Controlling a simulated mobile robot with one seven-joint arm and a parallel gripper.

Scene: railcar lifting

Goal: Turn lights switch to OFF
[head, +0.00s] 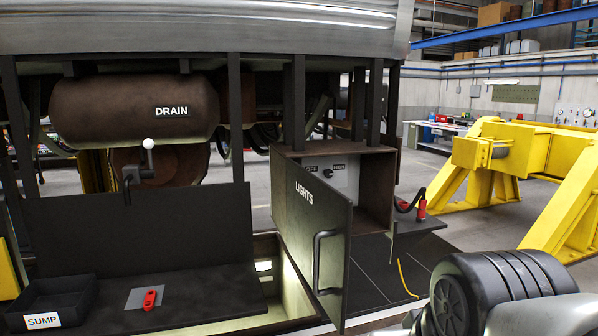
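The lights cabinet (378,185) is a brown box under the railcar. Its door (305,225), marked LIGHTS, stands open towards me, with a dark bar handle (320,262). Inside, a pale panel (345,185) carries a small dark switch knob (328,173) between an OFF label (311,169) and a HIGH label (338,167). The door hides the lower left of the panel. The knob is too small to tell its exact setting. A dark ribbed part of my arm shows at the lower right, apart from the cabinet. My gripper's fingers are not in view.
A brown tank (135,112) marked DRAIN hangs at the left, with a white-knobbed lever (148,145) below. A SUMP tray (52,300) and a red tool (150,299) sit at the lower left. An open pit (290,275) lies below the door. Yellow stands (490,180) are at right.

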